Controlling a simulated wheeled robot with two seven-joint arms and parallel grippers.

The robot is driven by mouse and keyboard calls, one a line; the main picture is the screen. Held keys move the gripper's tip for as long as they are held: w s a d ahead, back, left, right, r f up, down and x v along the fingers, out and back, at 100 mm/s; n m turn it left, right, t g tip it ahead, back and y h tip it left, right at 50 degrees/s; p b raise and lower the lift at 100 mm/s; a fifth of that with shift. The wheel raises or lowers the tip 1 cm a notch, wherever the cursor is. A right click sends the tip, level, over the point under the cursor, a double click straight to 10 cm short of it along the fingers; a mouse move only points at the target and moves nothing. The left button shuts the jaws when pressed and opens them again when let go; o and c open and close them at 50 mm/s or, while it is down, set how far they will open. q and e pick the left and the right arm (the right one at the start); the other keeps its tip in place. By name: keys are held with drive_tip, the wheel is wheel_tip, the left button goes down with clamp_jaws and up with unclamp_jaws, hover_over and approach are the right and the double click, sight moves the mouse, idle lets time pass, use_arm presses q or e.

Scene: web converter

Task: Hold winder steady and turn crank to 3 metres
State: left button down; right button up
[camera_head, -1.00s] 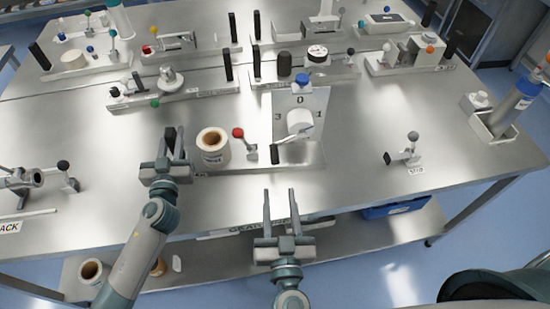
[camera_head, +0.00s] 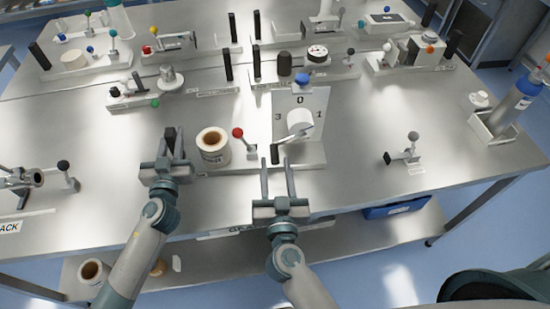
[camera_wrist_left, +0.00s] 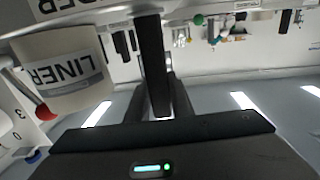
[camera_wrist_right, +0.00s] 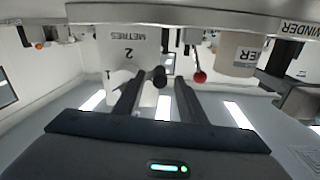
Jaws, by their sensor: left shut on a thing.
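The winder's steel base (camera_head: 315,157) sits near the table's front edge. It carries a white LINER roll (camera_head: 213,148), a red-knobbed lever (camera_head: 241,137) and a grey dial plate (camera_head: 284,103) marked 0, 1 and 3. A white drum (camera_head: 300,122) and a crank with a black grip (camera_head: 275,153) are in front of the plate. In the right wrist view the dial (camera_wrist_right: 122,50) shows "2 METRES" inverted. My left gripper (camera_head: 166,150) is shut on the black upright handle (camera_wrist_left: 152,62) left of the roll. My right gripper (camera_head: 277,172) is open, its fingertips around or just short of the crank grip (camera_wrist_right: 157,76).
Other fixtures with coloured knobs and black posts stand along the back of the table. A small grey-knobbed fixture (camera_head: 407,150) is at the right, and a blue-topped bottle (camera_head: 520,92) in a holder is beyond it. Bare table lies between the winder and that fixture.

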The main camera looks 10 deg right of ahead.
sight(271, 152)
use_arm(q)
drive_tip(key=shift+a, duration=0.1)
use_arm(e)
drive_tip(key=shift+w+d, duration=0.15)
drive_tip(key=shift+w, duration=1.3)
clamp_jaws()
drive_tip(key=r+m, duration=0.1)
drive_tip(key=m, duration=0.1)
drive_tip(key=a+r+m, duration=0.1)
drive_tip(key=r+m, duration=0.1)
drive_tip(key=shift+r, duration=0.1)
drive_tip(key=shift+r+m, duration=0.5)
drive_tip(key=shift+m, duration=0.4)
unclamp_jaws()
drive_tip(key=shift+f, duration=0.1)
